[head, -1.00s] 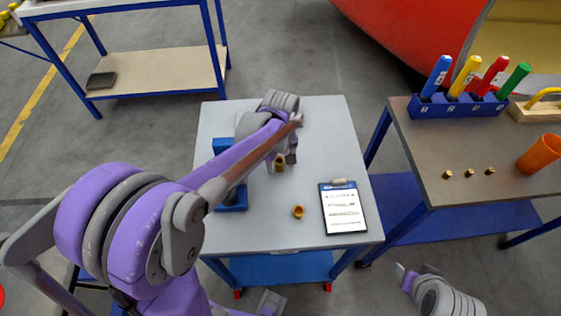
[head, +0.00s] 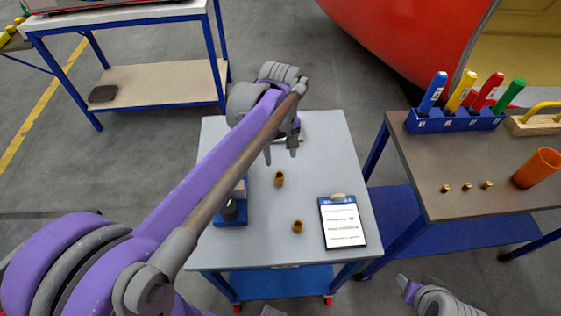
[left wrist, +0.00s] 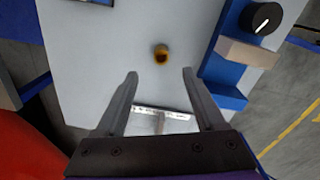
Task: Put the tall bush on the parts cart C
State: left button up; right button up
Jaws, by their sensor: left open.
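Two small brass bushes stand apart on the grey-topped cart (head: 310,150). The farther bush (head: 280,179) looks the taller; the nearer bush (head: 298,226) looks shorter and wider. My left gripper (head: 281,153) is open and empty, above the cart's far half, just beyond the farther bush. In the left wrist view, one bush (left wrist: 161,53) shows ahead, roughly centred between the open fingers (left wrist: 159,73) and apart from them.
A blue device (head: 232,218) with a dark knob stands on the cart's left side, partly behind my arm. A clipboard (head: 342,222) lies at right. A brown-topped table (head: 440,150) holds several small brass pieces, an orange cup (head: 537,168) and a blue marker rack (head: 455,120).

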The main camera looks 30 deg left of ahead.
pick_arm(q)
jog(key=s+d+f+m+t, duration=0.1)
jog(key=s+f+m+t, duration=0.1)
jog(key=s+m, duration=0.1)
jog(key=s+d+f+m+t, duration=0.1)
jog(key=s+d+f+m, duration=0.1)
jog(key=s, duration=0.4)
jog(key=s+d+f+m+t, duration=0.1)
jog(key=s+f+m+t, duration=0.1)
jog(key=s+f+m, duration=0.1)
jog(key=shift+s+d+m+t, duration=0.15)
jog(key=shift+s+m, duration=0.3)
jog(key=shift+s, duration=0.1)
jog(key=shift+s+d+m+t, duration=0.15)
jog(key=shift+s+m, duration=0.3)
jog(key=shift+s, duration=0.05)
